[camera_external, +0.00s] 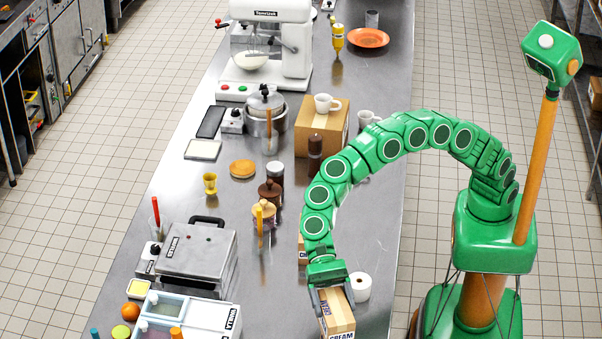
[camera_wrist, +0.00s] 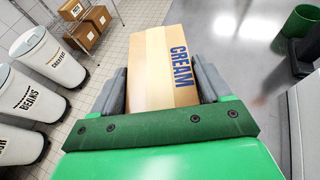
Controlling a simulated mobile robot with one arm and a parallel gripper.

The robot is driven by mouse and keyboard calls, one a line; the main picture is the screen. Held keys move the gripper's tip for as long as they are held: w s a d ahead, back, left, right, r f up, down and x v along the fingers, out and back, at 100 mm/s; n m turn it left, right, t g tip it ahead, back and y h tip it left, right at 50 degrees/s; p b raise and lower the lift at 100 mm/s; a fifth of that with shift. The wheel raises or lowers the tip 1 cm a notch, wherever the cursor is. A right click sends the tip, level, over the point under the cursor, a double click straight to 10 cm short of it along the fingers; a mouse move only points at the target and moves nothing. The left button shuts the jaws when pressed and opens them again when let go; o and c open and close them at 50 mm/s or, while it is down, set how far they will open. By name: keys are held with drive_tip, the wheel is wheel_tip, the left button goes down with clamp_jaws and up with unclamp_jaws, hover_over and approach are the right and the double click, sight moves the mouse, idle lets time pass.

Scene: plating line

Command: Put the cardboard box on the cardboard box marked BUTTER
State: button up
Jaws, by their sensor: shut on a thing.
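My gripper (camera_external: 334,296) is shut on a cardboard box marked CREAM (camera_external: 339,316) at the front of the steel counter. In the wrist view the CREAM box (camera_wrist: 156,62) sits between the two grey fingers (camera_wrist: 162,85), one on each side. I cannot tell whether its underside touches the counter. Another cardboard box (camera_external: 303,250) stands behind my arm, mostly hidden; only the start of its label shows. A larger cardboard box (camera_external: 312,143) stands farther back with a white mug (camera_external: 326,103) on top. I cannot read the word BUTTER on any box.
A white roll (camera_external: 361,287) stands close to the right of my gripper. A press (camera_external: 198,252), a yellow-topped jar (camera_external: 264,212) and a dark shaker (camera_external: 315,150) stand on the counter (camera_external: 282,300). The wrist view shows white bins (camera_wrist: 37,98) and boxes on a shelf (camera_wrist: 82,36).

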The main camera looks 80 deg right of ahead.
drive_tip(key=shift+f, duration=1.35)
drive_tip(key=shift+f, duration=0.1)
drive_tip(key=o, duration=1.5)
drive_tip(key=shift+v, duration=6.05)
